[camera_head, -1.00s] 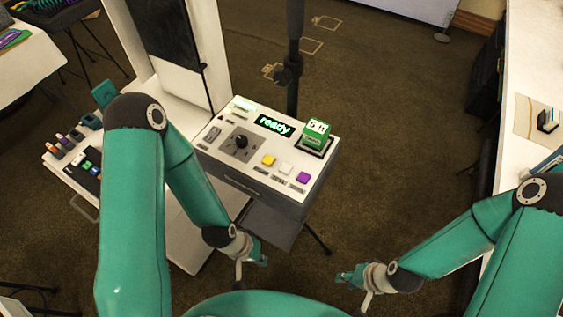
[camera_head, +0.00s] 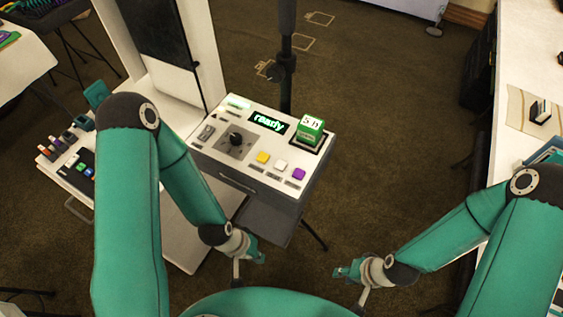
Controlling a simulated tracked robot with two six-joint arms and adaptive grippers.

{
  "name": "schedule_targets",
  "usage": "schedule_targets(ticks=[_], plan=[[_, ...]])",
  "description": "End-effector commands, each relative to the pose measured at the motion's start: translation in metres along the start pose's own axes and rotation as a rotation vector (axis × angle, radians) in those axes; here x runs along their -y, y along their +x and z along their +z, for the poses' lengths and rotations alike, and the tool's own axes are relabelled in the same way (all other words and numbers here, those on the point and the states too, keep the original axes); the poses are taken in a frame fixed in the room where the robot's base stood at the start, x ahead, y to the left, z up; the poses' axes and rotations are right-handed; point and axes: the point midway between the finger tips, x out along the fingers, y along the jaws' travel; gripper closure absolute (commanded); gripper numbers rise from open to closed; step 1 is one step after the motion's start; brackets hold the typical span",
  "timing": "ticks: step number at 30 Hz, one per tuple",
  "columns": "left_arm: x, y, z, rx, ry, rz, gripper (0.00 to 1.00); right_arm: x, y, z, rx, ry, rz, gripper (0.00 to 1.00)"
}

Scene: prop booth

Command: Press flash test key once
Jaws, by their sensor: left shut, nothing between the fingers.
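A white control panel (camera_head: 212,150) stands ahead of me with a lit green "ready" display (camera_head: 269,122). Along its near right side are a yellow key (camera_head: 263,157), a white key (camera_head: 281,166) and a purple key (camera_head: 299,174). Their small labels are too blurred to read, so I cannot tell which is the flash test key. My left gripper (camera_head: 257,256) is shut and empty, below and nearer than the panel, apart from the keys. My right gripper (camera_head: 343,272) hangs low to the right, clear of the panel; its fingers are too small to judge.
A black knob (camera_head: 236,139) and a green block with a number face (camera_head: 310,130) are on the panel. A dark pole (camera_head: 286,70) rises behind it. A tray of small coloured items (camera_head: 76,166) is at left. A white counter (camera_head: 508,145) runs along the right; carpet between is clear.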

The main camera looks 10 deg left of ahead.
Motion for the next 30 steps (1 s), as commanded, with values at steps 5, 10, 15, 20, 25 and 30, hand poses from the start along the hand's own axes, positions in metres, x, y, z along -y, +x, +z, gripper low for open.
schedule_targets(ticks=[5, 10, 15, 20, 25, 30], plan=[[0.0, 0.0, 0.0, 0.0, 0.0, 0.0, 1.0, 0.0, 0.0, 0.0, 0.0, 0.0, 0.0, 0.69], [0.0, 0.0, 0.0, 0.0, 0.0, 0.0, 1.0, 0.0, 0.0, 0.0, 0.0, 0.0, 0.0, 0.69], [0.0, 0.0, 0.0, 0.0, 0.0, 0.0, 1.0, 0.0, 0.0, 0.0, 0.0, 0.0, 0.0, 0.69], [0.0, 0.0, 0.0, 0.0, 0.0, 0.0, 1.0, 0.0, 0.0, 0.0, 0.0, 0.0, 0.0, 0.69], [0.0, 0.0, 0.0, 0.0, 0.0, 0.0, 1.0, 0.0, 0.0, 0.0, 0.0, 0.0, 0.0, 0.69], [-0.0047, -0.005, -0.0033, -0.001, 0.004, -0.001, 1.0, 0.0004, -0.001, 0.0, 0.0, 0.0, 0.0, 0.69]])
